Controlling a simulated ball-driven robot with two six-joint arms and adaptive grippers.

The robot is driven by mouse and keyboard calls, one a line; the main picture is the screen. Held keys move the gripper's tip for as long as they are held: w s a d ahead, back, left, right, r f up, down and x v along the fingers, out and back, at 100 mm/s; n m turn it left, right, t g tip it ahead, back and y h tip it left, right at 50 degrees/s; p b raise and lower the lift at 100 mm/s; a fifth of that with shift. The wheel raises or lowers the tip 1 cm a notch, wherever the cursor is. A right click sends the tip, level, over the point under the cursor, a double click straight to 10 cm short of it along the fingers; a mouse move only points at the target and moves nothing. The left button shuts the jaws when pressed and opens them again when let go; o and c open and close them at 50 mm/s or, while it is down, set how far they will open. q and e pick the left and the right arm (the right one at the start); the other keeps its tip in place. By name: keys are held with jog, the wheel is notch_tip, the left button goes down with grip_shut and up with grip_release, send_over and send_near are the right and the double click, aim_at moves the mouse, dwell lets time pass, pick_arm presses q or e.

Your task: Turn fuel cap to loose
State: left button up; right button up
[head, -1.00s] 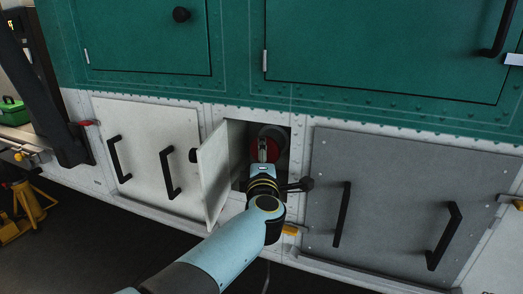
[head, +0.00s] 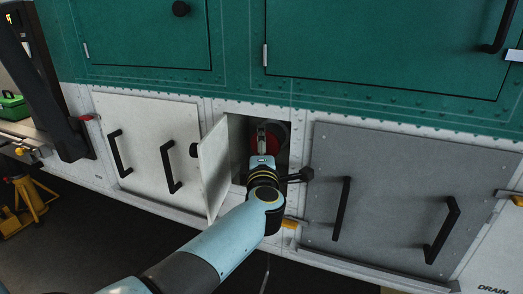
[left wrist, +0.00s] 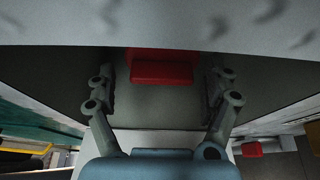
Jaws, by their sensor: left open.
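The red fuel cap (head: 272,143) sits inside a small open bay in the white lower panel, partly hidden behind my gripper in the head view. In the left wrist view the red cap (left wrist: 162,70) shows as a raised bar between the fingers. My left gripper (head: 262,138) reaches into the bay in front of the cap. Its fingers (left wrist: 162,85) are spread on either side of the red bar, with gaps visible on both sides. I cannot make out any marking for loose. My right gripper is not in view.
The small white bay door (head: 213,170) stands open just left of my arm. A grey panel (head: 395,185) with black handles is right of the bay, and a white panel (head: 145,150) is left.

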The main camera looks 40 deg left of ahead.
pick_arm(q)
jog(key=v, duration=0.7)
jog(key=shift+s, duration=0.15)
jog(key=shift+d, duration=0.15)
